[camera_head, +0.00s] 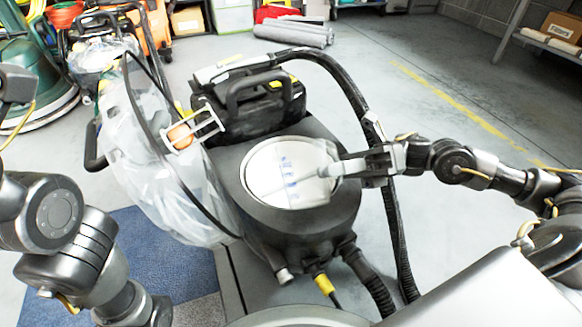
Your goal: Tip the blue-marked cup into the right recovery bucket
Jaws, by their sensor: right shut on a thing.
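My right gripper (345,168) comes in from the right and is shut on a clear, see-through cup (322,155). The cup lies over a round white opening or bucket (262,188) set in the top of a black machine. Blue marks (288,172) show at the cup's left part, against the white; the cup looks tilted, but its exact rim and contents are hard to make out. I cannot tell whether it touches the white surface. No second bucket is clearly seen.
The black machine (335,215) has a thick hose (335,68) arching over its right side. Grey rolls (290,33) lie behind. Floor at the right is clear.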

